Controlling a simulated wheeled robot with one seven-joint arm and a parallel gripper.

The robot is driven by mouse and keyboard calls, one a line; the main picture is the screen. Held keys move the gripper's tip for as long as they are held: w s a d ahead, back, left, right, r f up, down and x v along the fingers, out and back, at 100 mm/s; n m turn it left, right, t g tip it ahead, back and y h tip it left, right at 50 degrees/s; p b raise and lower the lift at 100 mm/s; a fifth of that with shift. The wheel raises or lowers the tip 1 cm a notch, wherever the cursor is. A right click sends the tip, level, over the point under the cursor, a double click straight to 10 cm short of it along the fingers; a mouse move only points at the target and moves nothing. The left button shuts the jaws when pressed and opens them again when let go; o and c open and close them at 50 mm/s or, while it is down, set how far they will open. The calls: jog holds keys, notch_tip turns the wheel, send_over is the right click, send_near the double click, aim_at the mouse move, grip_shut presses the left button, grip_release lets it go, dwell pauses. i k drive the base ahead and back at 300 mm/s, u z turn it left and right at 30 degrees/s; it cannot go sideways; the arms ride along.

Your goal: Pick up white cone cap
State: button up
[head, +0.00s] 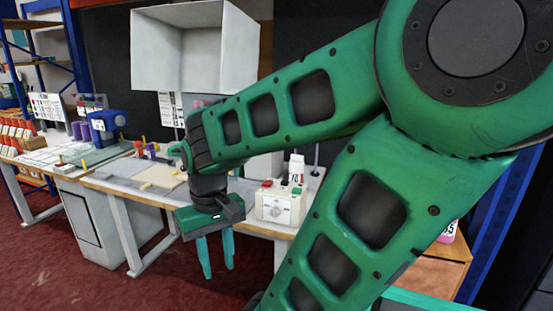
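I cannot make out a white cone cap for certain. A small white upright object with dark markings and a narrower top (297,168) stands at the back of or behind a white control box on the bench; whether it is a cone cap is too small to tell. My gripper (216,262) points down in front of the bench edge, left of and lower in the picture than that object. Its two teal fingers are apart with nothing between them. My green arm hides much of the bench's right side.
The white control box (280,206) has a dial and a red button. The bench (140,197) carries flat boards and small colored items. A blue machine (107,124) stands farther left. A large white open box (195,50) hangs above. Red floor (60,270) is clear at left.

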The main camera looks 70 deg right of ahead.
aim_at(296, 164)
jog(key=i, duration=0.65)
jog(key=z, duration=2.8)
jog(key=i, duration=0.5)
jog(key=u, duration=0.05)
